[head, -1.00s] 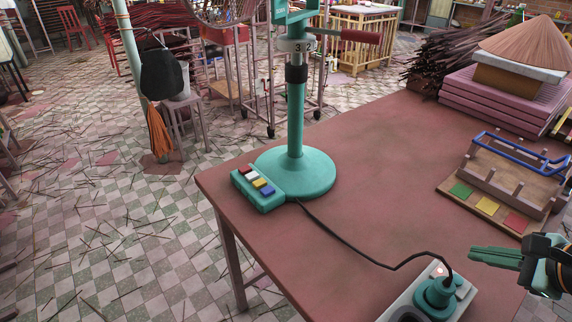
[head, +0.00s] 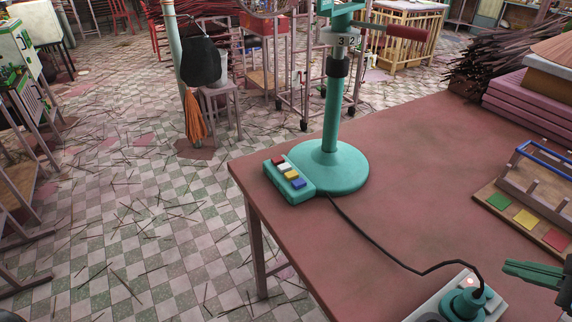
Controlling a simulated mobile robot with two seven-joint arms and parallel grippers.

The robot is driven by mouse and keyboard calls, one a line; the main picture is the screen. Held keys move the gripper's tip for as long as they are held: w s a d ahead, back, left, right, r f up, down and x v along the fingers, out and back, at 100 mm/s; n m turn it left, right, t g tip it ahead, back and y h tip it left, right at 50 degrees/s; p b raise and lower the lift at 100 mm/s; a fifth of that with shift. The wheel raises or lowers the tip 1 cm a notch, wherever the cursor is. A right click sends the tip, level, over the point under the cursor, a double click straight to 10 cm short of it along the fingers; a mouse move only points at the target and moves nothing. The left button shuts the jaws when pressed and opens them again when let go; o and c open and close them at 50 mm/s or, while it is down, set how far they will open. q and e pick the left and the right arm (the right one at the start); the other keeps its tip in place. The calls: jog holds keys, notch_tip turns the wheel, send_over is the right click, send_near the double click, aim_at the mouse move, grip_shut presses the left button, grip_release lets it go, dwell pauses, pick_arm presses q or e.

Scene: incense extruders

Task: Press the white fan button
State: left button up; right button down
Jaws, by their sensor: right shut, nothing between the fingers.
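The white fan button (head: 284,167) is on a teal control box (head: 289,181) on the table, in a row between a red button (head: 277,160) and a yellow button (head: 291,175), with a blue button (head: 298,184) at the near end. The box joins the round teal base of the fan (head: 345,172). My right gripper (head: 507,268) is at the lower right edge, shut and empty, its green fingers pointing left. It is well to the right of and nearer than the buttons. My left gripper is not in view.
A black cable (head: 392,254) runs from the fan base to a plug in a power strip (head: 424,306) beside my right gripper. A wooden rack (head: 482,190) with coloured squares stands at right. The middle of the red table (head: 420,170) is clear.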

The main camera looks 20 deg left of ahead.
dwell(0.3)
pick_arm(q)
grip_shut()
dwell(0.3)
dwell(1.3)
